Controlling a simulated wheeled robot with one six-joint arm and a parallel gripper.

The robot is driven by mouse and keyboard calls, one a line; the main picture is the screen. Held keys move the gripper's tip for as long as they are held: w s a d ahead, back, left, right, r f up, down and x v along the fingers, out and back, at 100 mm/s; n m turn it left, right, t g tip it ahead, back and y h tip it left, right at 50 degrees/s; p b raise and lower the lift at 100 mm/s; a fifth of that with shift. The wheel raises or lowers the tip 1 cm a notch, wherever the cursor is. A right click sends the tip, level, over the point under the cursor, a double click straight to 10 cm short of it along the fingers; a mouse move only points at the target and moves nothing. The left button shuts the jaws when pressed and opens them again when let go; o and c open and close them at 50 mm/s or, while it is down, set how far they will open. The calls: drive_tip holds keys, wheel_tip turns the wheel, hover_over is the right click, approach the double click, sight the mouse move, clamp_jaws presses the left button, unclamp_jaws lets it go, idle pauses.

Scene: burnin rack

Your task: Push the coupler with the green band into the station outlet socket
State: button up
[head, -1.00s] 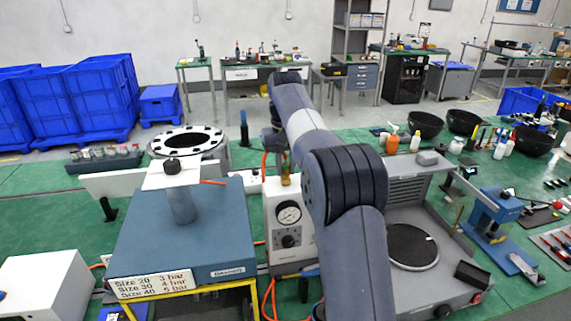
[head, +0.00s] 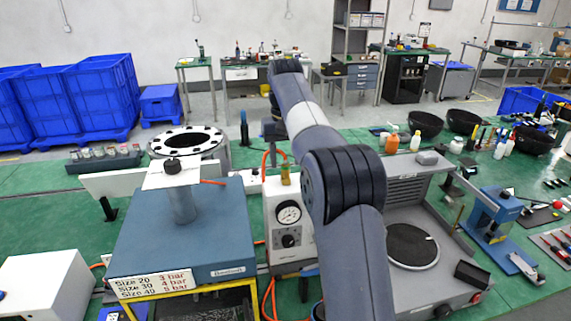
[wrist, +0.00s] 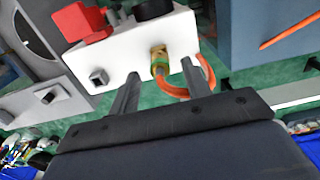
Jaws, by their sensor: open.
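The station is a white box with a gauge (head: 281,235) in the middle of the head view, and its white body (wrist: 120,58) fills the upper middle of the wrist view. A brass fitting (wrist: 158,55) stands at the station in the wrist view, with the green-banded coupler (wrist: 161,71) at its near end. An orange hose (wrist: 205,72) curves beside it. I cannot tell how deep the coupler sits in the socket. My gripper (wrist: 160,78) is open, with one finger on each side of the coupler and visible gaps between. In the head view a brass fitting (head: 285,176) shows on top.
A blue-grey box (head: 185,235) with a post and white plate stands left of the station. A grey unit with a round dark plate (head: 412,246) stands to the right. A red part (wrist: 80,20) and a black knob (wrist: 153,8) sit on the station.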

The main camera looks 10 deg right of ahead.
drive_tip(key=shift+r+p, duration=0.45)
drive_tip(key=shift+r, duration=1.85)
drive_tip(key=shift+f, duration=0.1)
drive_tip(key=shift+f+b, duration=0.3)
drive_tip(key=shift+f, duration=2.8)
drive_tip(key=shift+f, duration=0.1)
